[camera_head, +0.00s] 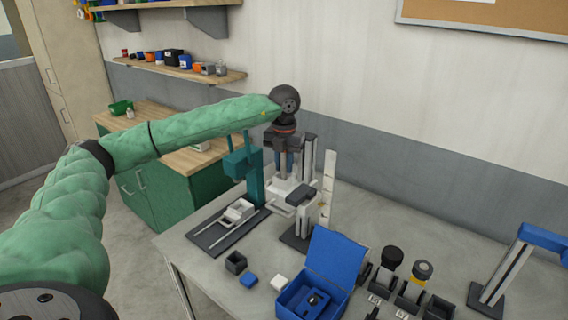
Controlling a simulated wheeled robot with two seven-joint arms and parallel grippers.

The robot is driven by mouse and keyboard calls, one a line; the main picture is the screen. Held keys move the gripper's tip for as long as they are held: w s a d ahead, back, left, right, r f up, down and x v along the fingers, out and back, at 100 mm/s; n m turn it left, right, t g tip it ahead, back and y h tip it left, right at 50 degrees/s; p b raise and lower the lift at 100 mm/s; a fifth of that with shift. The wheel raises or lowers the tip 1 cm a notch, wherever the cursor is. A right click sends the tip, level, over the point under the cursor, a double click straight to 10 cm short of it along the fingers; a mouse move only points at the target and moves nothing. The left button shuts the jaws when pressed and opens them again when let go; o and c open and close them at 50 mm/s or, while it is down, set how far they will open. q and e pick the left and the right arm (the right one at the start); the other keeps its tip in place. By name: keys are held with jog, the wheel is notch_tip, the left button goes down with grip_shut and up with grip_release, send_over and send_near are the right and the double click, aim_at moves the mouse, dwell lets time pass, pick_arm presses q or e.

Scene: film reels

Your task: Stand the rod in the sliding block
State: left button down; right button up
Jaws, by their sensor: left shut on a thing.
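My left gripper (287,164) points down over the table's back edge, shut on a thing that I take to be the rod. The rod is too small and too hidden between the fingers to make out. A white block (238,211) sits on two rails over a dark base plate, left of and below the gripper; it looks like the sliding block. Behind it stands a teal post (254,178) with an arm. A white stage (293,194) lies just under the gripper. My right gripper is not in view.
A grey upright stand (302,215) and a white upright strip (328,185) stand close to the gripper. An open blue box (334,258), a dark cup (235,262), a blue block (249,280) and dark-topped holders (391,258) stand nearer. The grey table (430,220) is clear at back right.

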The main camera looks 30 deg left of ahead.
pick_arm(q)
jog(key=shift+f, duration=0.25)
jog(key=c, duration=1.5)
grip_release()
jog(key=shift+c, duration=0.2)
jog(key=shift+r, duration=0.1)
jog(key=shift+r+p, duration=1.65)
jog(key=shift+r, duration=3.8)
